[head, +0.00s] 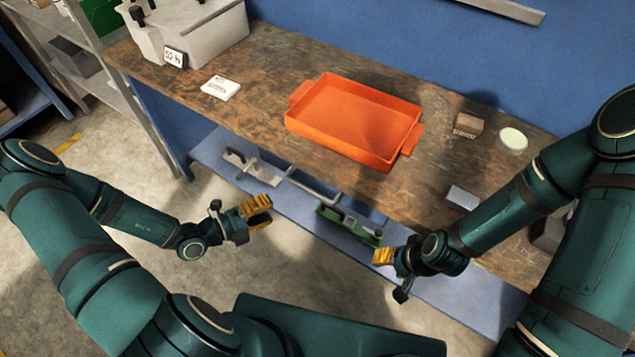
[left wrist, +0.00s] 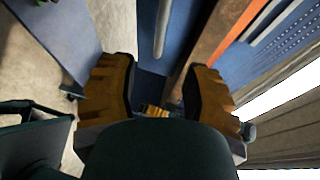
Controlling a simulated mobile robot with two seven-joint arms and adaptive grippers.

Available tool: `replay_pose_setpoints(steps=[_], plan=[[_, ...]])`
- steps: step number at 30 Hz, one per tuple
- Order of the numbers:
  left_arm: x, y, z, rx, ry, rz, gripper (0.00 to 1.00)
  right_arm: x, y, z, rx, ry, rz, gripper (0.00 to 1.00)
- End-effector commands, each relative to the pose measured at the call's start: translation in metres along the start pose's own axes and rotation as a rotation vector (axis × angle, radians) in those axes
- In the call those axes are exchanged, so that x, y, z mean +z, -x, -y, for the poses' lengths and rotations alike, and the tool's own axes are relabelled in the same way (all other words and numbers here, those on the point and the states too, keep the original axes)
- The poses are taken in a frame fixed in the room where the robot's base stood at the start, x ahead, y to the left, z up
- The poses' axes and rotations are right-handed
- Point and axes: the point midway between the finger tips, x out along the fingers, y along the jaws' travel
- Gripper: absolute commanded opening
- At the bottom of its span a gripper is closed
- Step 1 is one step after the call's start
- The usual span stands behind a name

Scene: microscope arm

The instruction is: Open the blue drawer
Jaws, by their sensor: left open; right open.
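The blue drawer unit (head: 215,150) runs under the front edge of the wooden bench. A grey bar handle (head: 312,188) shows on it, and the bar also appears in the left wrist view (left wrist: 163,28) on a blue face. I cannot tell from here whether the drawer stands fully shut. My left gripper (head: 262,212) is open and empty, in front of and apart from the handle. Its two yellow fingers (left wrist: 160,80) are spread in the left wrist view. My right gripper (head: 380,257) is near the green item below the bench edge; it holds nothing that I can see.
An orange tray (head: 355,115) sits mid-bench. A grey machine (head: 190,30) and a white card (head: 220,88) are at the left. A small brown box (head: 468,123), a round white dish (head: 512,140) and a small grey block (head: 462,197) are at the right. A green item (head: 350,225) lies low.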

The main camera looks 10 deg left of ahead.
Motion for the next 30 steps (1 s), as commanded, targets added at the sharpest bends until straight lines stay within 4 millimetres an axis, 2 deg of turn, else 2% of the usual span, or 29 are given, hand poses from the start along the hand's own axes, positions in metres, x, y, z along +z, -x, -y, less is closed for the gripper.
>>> replay_pose_setpoints(steps=[5, 21, 25, 30], plan=[[0.005, -0.012, 0.000, -0.011, 0.024, 0.022, 0.48, 0.000, -0.003, -0.001, 0.000, 0.000, 0.000, 0.47], [0.005, -0.112, 0.000, -0.008, 0.020, 0.016, 0.48, -0.002, -0.019, -0.007, 0.000, 0.002, -0.009, 0.47], [0.006, -0.126, 0.001, -0.008, 0.019, 0.017, 0.48, -0.002, -0.022, -0.008, 0.000, 0.002, -0.010, 0.47], [0.006, -0.135, 0.001, -0.006, 0.019, 0.018, 0.48, -0.003, -0.023, -0.008, 0.000, 0.002, -0.011, 0.47]])
